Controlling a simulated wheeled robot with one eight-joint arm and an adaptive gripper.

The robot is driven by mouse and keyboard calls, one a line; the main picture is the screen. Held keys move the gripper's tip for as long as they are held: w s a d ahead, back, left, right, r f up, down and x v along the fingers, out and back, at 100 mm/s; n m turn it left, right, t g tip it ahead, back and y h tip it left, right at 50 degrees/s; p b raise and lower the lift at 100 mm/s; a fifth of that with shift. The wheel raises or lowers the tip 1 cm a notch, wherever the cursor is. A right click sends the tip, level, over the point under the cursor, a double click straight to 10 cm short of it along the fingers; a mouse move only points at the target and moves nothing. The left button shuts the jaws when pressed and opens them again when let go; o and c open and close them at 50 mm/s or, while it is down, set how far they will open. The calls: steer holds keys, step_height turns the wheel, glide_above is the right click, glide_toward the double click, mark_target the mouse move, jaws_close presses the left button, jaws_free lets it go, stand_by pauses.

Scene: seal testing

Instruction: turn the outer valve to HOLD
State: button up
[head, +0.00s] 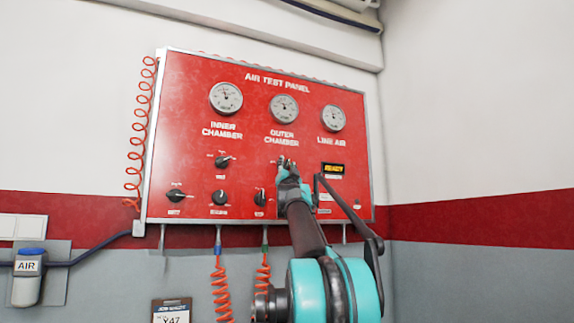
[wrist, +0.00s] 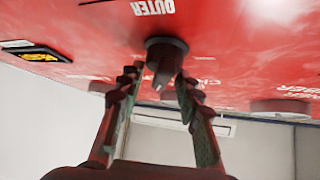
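The red air test panel (head: 185,120) hangs on the wall. In the wrist view a dark knob with a pointed grip, the outer valve (wrist: 166,58), stands out from the panel beside an upside-down OUTER label (wrist: 153,7). The two fingers of my gripper (wrist: 160,82) are apart, one on each side of the knob's grip. I see no clear contact. Which position the knob points to cannot be read.
Other dark knobs are the inner chamber one (head: 224,161) and a lower row with left (head: 175,195), middle (head: 220,197) and right (head: 261,198) knobs. A lit yellow display (head: 333,169) is right of my gripper. Orange coiled hoses (head: 221,285) hang below the panel.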

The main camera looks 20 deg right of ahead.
steer(key=shift+w+d+r, duration=0.15)
steer(key=shift+w+r, duration=0.25)
steer(key=shift+c, duration=0.2)
jaws_close()
steer(key=shift+n+t+y, duration=0.8)
steer(key=shift+n+y, duration=1.4)
steer(key=shift+n, duration=0.3)
steer(key=shift+a+n+t+y, duration=0.15)
steer(key=shift+n+y, duration=1.15)
steer(key=shift+a+n+t+y, duration=0.15)
steer(key=shift+n+y, duration=1.15)
steer(key=shift+o, duration=0.2)
jaws_free()
